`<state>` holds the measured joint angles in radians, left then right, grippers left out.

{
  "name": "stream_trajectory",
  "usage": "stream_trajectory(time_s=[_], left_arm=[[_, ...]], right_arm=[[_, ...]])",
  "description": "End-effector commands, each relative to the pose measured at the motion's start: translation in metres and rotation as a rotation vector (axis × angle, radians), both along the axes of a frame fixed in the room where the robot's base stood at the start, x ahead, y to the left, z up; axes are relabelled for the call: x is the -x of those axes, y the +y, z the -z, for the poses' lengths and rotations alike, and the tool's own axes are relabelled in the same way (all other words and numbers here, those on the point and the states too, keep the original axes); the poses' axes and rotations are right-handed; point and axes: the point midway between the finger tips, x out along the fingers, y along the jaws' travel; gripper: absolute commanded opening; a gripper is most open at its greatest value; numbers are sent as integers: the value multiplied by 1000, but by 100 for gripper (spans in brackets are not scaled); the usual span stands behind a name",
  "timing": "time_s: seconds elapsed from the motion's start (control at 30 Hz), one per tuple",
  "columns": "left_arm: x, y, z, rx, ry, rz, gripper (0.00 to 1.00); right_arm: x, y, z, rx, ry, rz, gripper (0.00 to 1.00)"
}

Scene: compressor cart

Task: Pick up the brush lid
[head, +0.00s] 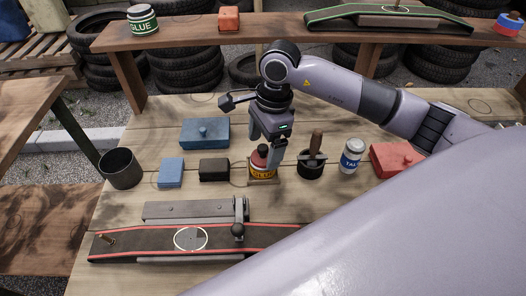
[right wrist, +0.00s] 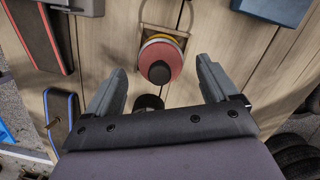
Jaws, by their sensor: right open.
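The brush lid (head: 260,159) is a dark red cap with a black knob on the yellow-labelled glue jar (head: 262,170) on the bench. In the right wrist view the round red lid (right wrist: 166,57) faces the camera, its black knob toward me. My right gripper (head: 268,144) points down at the jar, its fingers open. In the right wrist view the gripper (right wrist: 162,68) has one finger on each side of the lid, with gaps between. In the head view a finger hides part of the lid. My left gripper is in neither view.
A dark mortar with a pestle (head: 312,162) stands close right of the jar, then a white bottle (head: 351,157) and a red box (head: 397,158). A black block (head: 214,169) is close left. A red-edged conveyor (head: 150,242) lies in front.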

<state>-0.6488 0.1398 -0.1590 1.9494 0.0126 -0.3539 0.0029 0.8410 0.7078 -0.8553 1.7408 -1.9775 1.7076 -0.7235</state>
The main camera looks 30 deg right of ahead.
Motion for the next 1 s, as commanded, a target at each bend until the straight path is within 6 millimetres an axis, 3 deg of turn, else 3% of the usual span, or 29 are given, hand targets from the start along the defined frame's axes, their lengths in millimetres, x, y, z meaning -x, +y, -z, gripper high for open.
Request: stream_trajectory(time_s=[0.33,0.5,0.53,1.0], left_arm=[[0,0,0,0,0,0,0],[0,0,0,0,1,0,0],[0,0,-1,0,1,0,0],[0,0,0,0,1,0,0]], right_arm=[[0,2,10,-1,0,-1,87],[0,2,10,-1,0,0,32],[0,2,10,-1,0,0,27],[-1,2,4,-1,-2,0,27]])
